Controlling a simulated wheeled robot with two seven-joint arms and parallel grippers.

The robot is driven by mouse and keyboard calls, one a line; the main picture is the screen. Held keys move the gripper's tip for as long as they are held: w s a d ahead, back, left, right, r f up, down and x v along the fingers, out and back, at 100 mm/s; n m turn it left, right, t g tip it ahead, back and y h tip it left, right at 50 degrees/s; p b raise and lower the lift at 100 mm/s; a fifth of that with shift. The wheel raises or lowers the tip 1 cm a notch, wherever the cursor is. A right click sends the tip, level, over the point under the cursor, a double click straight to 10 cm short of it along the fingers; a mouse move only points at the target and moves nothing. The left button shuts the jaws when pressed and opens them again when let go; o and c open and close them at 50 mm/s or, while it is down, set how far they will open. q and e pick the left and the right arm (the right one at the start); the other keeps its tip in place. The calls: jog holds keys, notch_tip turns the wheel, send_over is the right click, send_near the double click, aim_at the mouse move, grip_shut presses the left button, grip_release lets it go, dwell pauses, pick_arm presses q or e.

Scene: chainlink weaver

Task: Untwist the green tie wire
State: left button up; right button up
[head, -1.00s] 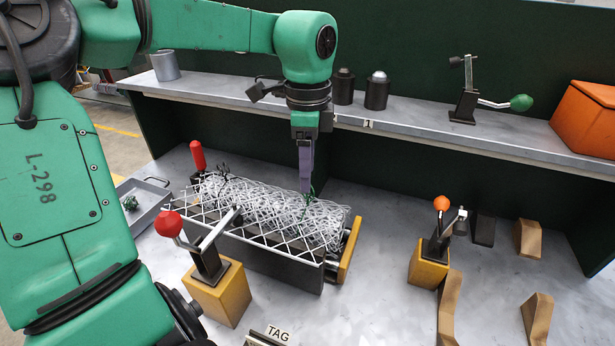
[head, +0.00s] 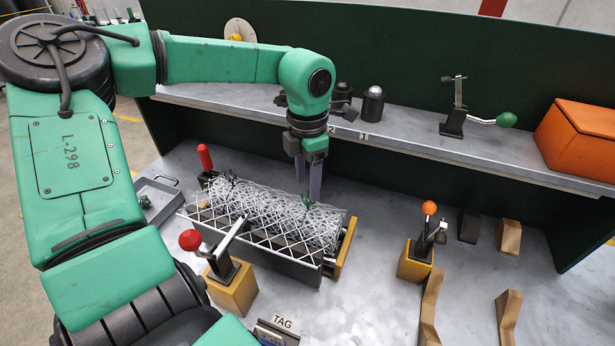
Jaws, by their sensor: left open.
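My left gripper (head: 308,182) points straight down over the right part of the chain-link mesh (head: 270,212). Its two purple-grey fingers are apart, with a narrow gap between them. A small green tie wire (head: 307,201) shows on the mesh just below the fingertips; I cannot tell whether the fingers touch it. Another dark green twist of wire (head: 229,181) stands at the far left of the mesh. The mesh lies as a white bundle with an open flap on a dark block. My right gripper is out of view.
A red-knobbed clamp (head: 192,240) stands in front of the mesh, and a red handle (head: 205,157) behind its left end. An orange-knobbed clamp (head: 428,208) is to the right. A grey tray (head: 160,190) with a green scrap is at left. A shelf (head: 400,138) runs behind.

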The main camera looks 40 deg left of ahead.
aim_at(308, 193)
pick_arm(q)
jog(key=m, duration=0.4)
jog(key=shift+m, duration=0.4)
jog(key=m, duration=0.4)
jog(key=shift+m, duration=0.3)
jog(key=m, duration=0.4)
jog(key=shift+p, duration=0.4)
jog(key=m, duration=0.4)
jog(key=shift+m, duration=0.8)
notch_tip(308, 193, down, 4)
jog(key=b, duration=0.3)
jog(key=shift+f+b, duration=0.15)
jog(key=shift+b, duration=0.15)
jog(key=shift+c, duration=0.3)
